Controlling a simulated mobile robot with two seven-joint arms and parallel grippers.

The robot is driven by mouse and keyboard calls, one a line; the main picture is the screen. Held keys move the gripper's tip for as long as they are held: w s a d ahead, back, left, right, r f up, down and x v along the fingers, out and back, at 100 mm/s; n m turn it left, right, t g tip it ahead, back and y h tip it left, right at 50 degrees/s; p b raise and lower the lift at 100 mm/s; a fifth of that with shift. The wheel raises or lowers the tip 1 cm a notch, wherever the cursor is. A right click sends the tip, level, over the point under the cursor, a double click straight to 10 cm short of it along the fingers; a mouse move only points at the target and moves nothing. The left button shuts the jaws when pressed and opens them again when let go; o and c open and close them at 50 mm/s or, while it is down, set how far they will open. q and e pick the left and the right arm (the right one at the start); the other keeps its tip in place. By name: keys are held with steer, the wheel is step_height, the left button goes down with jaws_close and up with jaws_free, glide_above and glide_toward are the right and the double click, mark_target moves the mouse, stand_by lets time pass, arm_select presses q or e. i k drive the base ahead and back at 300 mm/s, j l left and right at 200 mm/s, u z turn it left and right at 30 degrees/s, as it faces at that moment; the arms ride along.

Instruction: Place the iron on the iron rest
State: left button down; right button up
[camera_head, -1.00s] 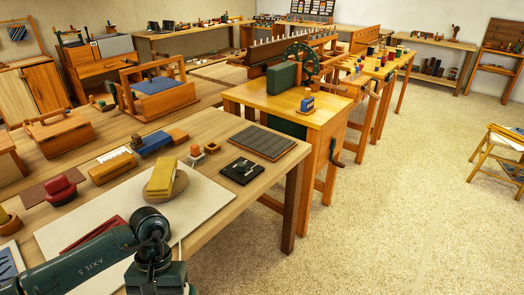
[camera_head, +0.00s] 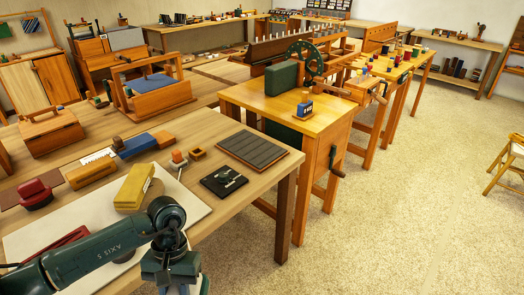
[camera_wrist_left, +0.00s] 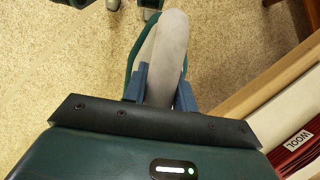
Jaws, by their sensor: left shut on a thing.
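My left gripper (camera_wrist_left: 161,88) is shut on a smooth grey-beige piece with a rounded end, which looks like the iron (camera_wrist_left: 170,50). A dark green part shows along its left side. In the head view my left wrist stands at the table's front edge and hides the fingers and most of what they hold. A dark ribbed board (camera_head: 254,146) in a wooden frame lies at the table's right end and may be the iron rest; I cannot be sure. A black plate (camera_head: 212,186) with small pieces on it lies in front of that board. My right gripper is not in view.
A yellow block (camera_head: 134,187) lies on a pale board (camera_head: 80,216), near my left arm. A small orange-topped piece (camera_head: 178,157) and a blue block (camera_head: 135,146) stand behind. Floor is open at right.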

mark_target(251, 146)
steer(key=i+l, duration=0.2)
steer(key=l, duration=0.2)
steer(key=i+l, duration=0.45)
steer(key=l, duration=0.3)
steer(key=i+l, duration=0.25)
steer(key=l, duration=0.15)
steer(key=i+l, duration=0.2)
steer(key=l, duration=0.15)
steer(key=i+l, duration=0.2)
steer(key=l, duration=0.2)
steer(key=i+l, duration=0.25)
steer(key=l, duration=0.15)
steer(key=i+l, duration=0.2)
steer(key=l, duration=0.15)
steer(key=i+u, duration=0.1)
steer(key=u, duration=1)
